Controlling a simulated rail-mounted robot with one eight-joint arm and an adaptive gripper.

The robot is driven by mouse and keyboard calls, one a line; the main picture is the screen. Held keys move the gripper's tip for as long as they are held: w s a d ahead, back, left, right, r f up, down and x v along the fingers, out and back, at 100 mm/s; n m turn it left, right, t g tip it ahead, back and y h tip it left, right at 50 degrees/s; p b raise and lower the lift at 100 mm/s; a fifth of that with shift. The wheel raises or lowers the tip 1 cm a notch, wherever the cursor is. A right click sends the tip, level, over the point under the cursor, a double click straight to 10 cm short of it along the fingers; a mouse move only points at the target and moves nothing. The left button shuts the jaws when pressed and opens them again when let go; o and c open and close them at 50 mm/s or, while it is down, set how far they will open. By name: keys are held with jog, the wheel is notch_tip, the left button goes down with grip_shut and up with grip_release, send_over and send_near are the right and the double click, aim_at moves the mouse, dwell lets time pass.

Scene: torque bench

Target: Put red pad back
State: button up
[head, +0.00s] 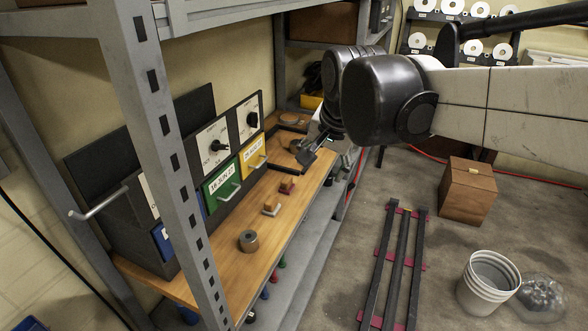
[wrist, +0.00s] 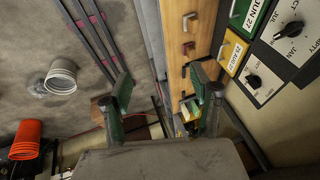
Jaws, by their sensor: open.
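A small dark-red block (head: 288,186), which looks like the red pad, sits on the wooden bench top in front of the drawers. In the wrist view a reddish-brown block (wrist: 188,48) shows on the wood, beyond my right finger. A tan-topped block (head: 271,209) and a grey ring-like cylinder (head: 249,241) lie in a row with it, nearer the camera. My gripper (head: 312,152) hangs over the far part of the bench, beyond the red block. In the wrist view my gripper (wrist: 162,88) has its two fingers wide apart, with nothing between them.
Green (head: 222,187) and yellow (head: 253,155) drawers with handles and dial panels stand along the wall side. A grey rack post (head: 160,110) crosses the near view. On the floor are a wooden box (head: 468,190), dark rails (head: 397,260) and white buckets (head: 487,285).

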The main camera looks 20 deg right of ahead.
jog(key=s+f+n+t, duration=0.1)
jog(key=s+f+n, duration=0.2)
jog(key=s, duration=0.4)
jog(key=s+f+n+t, duration=0.1)
jog(key=s+f+n, duration=0.2)
jog(key=s+n, duration=0.2)
jog(key=shift+s+f, duration=0.15)
jog(key=shift+s, duration=0.9)
